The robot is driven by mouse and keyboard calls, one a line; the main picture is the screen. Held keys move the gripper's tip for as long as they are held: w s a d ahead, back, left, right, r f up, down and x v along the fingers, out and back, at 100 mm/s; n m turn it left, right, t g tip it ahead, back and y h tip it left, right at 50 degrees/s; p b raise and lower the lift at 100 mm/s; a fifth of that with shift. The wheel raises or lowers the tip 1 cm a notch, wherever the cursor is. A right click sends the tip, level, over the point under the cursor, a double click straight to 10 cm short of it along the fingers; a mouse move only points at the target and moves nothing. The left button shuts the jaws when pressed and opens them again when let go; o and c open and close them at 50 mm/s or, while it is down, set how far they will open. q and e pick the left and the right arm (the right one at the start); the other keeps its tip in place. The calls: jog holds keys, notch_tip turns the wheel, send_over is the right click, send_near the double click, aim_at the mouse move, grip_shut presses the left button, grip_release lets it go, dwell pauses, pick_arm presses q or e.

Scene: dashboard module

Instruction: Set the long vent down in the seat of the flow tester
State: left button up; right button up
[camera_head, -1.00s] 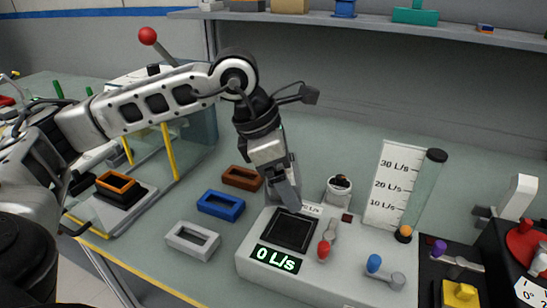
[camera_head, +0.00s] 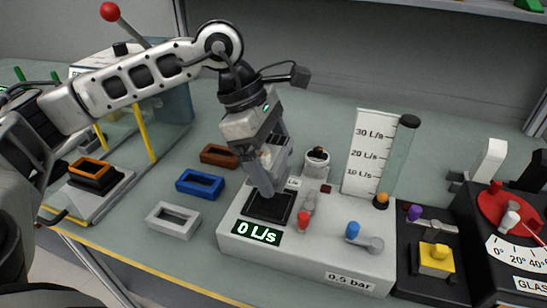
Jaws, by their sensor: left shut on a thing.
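The flow tester (camera_head: 300,250) is a pale grey box with a green "0 L/s" display (camera_head: 257,231). Its seat (camera_head: 284,208) is a dark square in the top face, behind the display. My left gripper (camera_head: 265,190) points down over the seat, with its fingertips at the seat's back left part. It is shut on the long vent, which is mostly hidden by the fingers, so I cannot tell whether the vent touches the seat. My right gripper is not in view.
White (camera_head: 173,220), blue (camera_head: 200,184) and brown (camera_head: 219,155) rectangular frames lie left of the tester. Red (camera_head: 304,218) and blue (camera_head: 353,230) knobs stand on its top. A clear tube (camera_head: 400,150) with a scale board (camera_head: 368,150) rises at its back right.

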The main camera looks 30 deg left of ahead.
pick_arm(q)
notch_tip(320, 180, down, 3)
jog(key=shift+f+b, duration=0.1)
jog(key=shift+b, duration=1.05)
jog(key=shift+f+b, duration=0.6)
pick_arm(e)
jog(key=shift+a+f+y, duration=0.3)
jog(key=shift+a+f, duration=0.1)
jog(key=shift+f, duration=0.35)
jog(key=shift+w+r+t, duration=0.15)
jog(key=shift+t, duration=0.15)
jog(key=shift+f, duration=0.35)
pick_arm(q)
jog(key=shift+b, duration=0.6)
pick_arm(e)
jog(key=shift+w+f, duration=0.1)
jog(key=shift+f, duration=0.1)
pick_arm(q)
jog(key=shift+f+b, duration=0.65)
jog(key=shift+f, duration=0.05)
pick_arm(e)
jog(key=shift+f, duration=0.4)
pick_arm(q)
jog(key=shift+f+b, duration=0.4)
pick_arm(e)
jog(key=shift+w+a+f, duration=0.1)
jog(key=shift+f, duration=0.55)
